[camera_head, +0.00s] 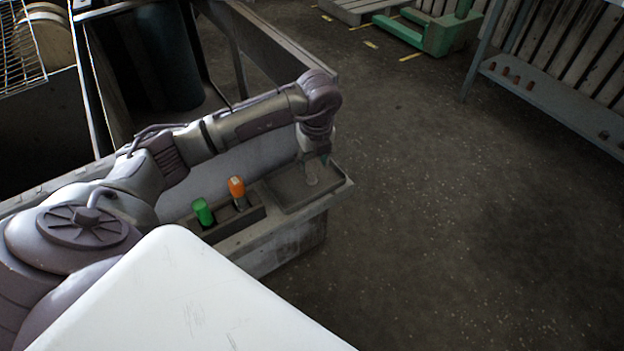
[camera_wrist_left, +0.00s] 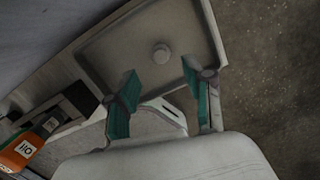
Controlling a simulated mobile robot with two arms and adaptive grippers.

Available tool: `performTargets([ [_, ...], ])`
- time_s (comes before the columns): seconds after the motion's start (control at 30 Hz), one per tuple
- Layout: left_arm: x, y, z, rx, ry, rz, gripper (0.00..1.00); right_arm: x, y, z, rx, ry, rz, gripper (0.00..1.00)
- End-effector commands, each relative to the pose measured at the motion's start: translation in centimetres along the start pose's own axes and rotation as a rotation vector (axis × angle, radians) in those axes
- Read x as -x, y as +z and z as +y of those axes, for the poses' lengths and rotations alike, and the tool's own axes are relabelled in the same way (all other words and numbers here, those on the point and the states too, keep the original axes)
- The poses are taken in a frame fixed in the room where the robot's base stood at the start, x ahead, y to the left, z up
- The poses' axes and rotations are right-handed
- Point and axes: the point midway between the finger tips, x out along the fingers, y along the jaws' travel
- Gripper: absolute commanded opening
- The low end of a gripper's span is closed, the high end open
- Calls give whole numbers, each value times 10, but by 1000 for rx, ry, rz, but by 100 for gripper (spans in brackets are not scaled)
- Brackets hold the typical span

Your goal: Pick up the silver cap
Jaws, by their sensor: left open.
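The silver cap (camera_wrist_left: 161,53) is a small round pale piece lying in a shallow grey tray (camera_wrist_left: 97,62) in the left wrist view. My left gripper (camera_wrist_left: 159,74) is open, with its two teal fingers spread wide and nothing between their pads. In that picture the cap shows just beyond the fingertips, roughly centred between them. In the head view my left gripper (camera_head: 318,163) points down over the tray (camera_head: 290,197) at the right end of the bench. I cannot clearly make out the cap there. My right gripper is not in view.
A green bottle (camera_head: 203,212) and an orange-capped bottle (camera_head: 237,190) stand in a narrow holder left of the tray. The orange one shows at lower left in the wrist view (camera_wrist_left: 22,150). A white surface (camera_head: 190,300) fills the lower foreground. Open floor lies right.

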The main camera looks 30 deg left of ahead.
Motion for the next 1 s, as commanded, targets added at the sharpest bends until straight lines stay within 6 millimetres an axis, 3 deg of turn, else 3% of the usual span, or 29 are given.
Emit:
performTargets([
  [0.17,-13,0,0,-1,0,2,52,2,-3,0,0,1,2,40],
  [0.5,-57,1,0,-1,1,2,52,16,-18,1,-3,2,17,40],
  [0.77,-58,1,-1,-2,-1,1,52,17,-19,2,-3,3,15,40],
  [1.0,-58,1,-1,-1,-1,1,12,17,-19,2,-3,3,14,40],
])
